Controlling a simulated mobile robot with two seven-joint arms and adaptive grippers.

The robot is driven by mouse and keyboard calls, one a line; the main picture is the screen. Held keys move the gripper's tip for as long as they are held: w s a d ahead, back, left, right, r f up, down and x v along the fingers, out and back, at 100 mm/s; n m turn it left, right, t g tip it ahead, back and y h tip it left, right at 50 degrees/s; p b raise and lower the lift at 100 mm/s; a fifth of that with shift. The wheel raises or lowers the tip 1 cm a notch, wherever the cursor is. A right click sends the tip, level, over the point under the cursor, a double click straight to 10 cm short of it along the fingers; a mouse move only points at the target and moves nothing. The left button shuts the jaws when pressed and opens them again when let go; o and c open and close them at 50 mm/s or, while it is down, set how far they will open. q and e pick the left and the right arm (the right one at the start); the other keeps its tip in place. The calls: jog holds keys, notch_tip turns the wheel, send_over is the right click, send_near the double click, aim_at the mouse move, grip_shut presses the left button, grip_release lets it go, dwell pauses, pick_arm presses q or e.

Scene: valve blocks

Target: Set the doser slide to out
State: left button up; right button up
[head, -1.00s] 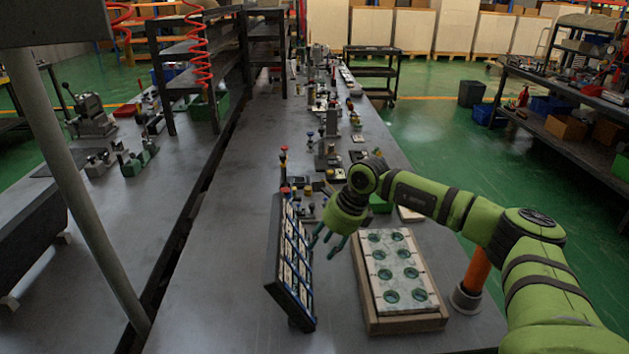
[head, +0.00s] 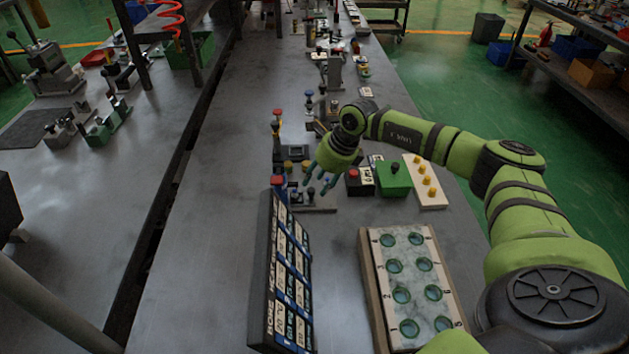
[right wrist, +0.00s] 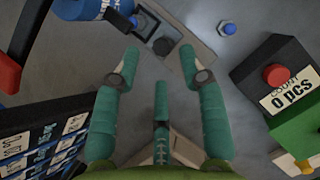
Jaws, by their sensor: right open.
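My right gripper (head: 320,187) has teal fingers spread wide with nothing between them; they also show in the right wrist view (right wrist: 155,85). It hangs over the bench just past the far end of the label board. Ahead of its fingers lies a flat grey plate (right wrist: 188,27) with a dark square (right wrist: 163,46) and a black knob. I take this to be the doser slide, but no label for it can be read. In the head view the plate (head: 315,210) is partly behind the fingers. I cannot tell its slide's position. My left gripper is not in view.
The tilted label board (head: 262,270) stands near the gripper. A counter box (right wrist: 285,75) with a red button reads "0 pcs". A green box (head: 393,180) and a pale strip with yellow knobs (head: 421,168) lie right. A tray with green-rimmed holes (head: 420,290) is in front.

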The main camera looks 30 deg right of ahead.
aim_at(312, 190)
jog(key=x, duration=0.3)
jog(key=shift+w+d+f, duration=0.1)
jog(key=shift+f, duration=0.1)
grip_shut()
jog(key=s+d, duration=0.2)
jog(key=d, duration=0.1)
jog(key=s+d+b, duration=0.1)
jog(key=d, duration=0.1)
jog(key=shift+w+r, duration=0.1)
jog(key=shift+c, duration=0.2)
grip_release()
jog(key=shift+o, duration=0.2)
jog(key=shift+d, duration=0.1)
